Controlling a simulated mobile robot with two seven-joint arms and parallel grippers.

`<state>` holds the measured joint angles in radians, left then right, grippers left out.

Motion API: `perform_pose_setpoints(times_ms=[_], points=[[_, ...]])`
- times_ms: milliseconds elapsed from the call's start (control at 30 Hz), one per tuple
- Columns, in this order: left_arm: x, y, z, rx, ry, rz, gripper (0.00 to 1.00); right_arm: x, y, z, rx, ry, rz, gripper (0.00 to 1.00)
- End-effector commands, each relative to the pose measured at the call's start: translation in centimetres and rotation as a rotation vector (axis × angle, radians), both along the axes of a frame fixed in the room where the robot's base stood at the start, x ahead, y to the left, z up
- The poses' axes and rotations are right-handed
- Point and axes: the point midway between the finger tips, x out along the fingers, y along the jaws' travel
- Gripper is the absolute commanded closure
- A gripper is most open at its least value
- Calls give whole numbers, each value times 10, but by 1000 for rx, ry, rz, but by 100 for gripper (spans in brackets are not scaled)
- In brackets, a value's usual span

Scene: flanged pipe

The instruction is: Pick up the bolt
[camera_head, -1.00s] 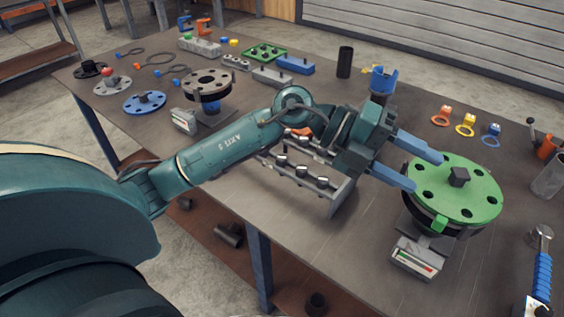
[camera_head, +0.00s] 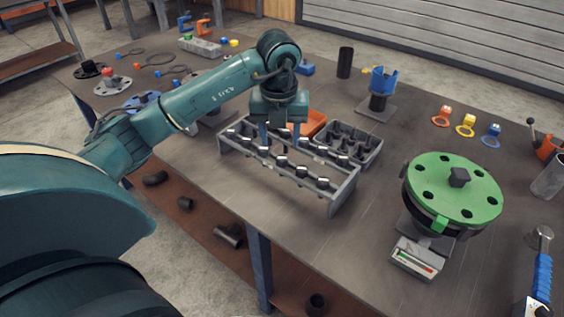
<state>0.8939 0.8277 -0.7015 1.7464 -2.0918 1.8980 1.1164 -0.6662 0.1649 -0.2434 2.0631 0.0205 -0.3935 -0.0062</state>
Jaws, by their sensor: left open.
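A grey rack (camera_head: 340,200) stands on the table with several silver-headed bolts (camera_head: 281,161) in it, in two rows. My left gripper (camera_head: 281,142) points down over the rear row of the rack, towards its left half. Its blue fingers are apart, on either side of a spot near the bolts. I cannot tell whether a bolt stands between them or whether they touch one. The gripper and wrist hide part of the rear row. My right gripper is not in view.
A grey divided tray (camera_head: 355,143) and an orange bin (camera_head: 312,122) sit just behind the rack. A green flange (camera_head: 455,190) on a stand is to the right. A blue-handled tool (camera_head: 541,280) lies at the right edge. The table between rack and flange is clear.

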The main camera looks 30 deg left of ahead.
Motion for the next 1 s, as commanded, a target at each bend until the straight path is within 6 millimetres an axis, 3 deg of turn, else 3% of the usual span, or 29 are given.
perform_pose_setpoints(times_ms=[267, 533, 833, 1000], points=[[3, 0, -22, -1, 2, -2, 49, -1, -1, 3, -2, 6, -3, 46], [10, 1, -60, -2, 1, -2, 49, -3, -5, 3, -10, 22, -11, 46], [11, 2, -66, -2, -2, -2, 49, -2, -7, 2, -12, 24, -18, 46], [11, 2, -66, -2, -2, -2, 62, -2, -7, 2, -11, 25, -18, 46]])
